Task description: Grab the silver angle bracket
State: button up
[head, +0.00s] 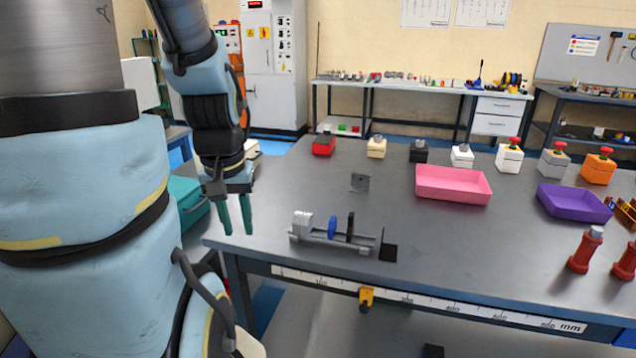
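A small grey angle bracket (360,182) sits on the dark grey workbench (300,185), left of the pink tray. It is the only piece that looks like a silver angle bracket, though it appears dull grey. My gripper (236,216) points down with two green fingers set apart and nothing between them. It is at the left end of the bench, well left of the bracket and apart from it.
A bender-like fixture (335,233) with a blue disc and a black angled piece (388,252) stand near the front edge. A pink tray (453,184) and purple tray (574,203) are right. Several button boxes line the back. The bench around the bracket is clear.

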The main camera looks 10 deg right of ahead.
aim_at(360, 182)
jog(key=l+u, duration=0.15)
jog(key=u, duration=0.2)
jog(key=l+u, duration=0.2)
jog(key=u, duration=0.15)
jog(key=k+l+u, duration=0.2)
jog(key=l, duration=0.3)
jog(key=k+l+u, duration=0.15)
jog(key=l, duration=0.35)
jog(key=k+l+u, duration=0.2)
jog(key=k+l, duration=0.35)
jog(key=l, duration=0.15)
jog(key=k+l, duration=0.2)
jog(key=i+j, duration=0.2)
jog(key=i, duration=0.2)
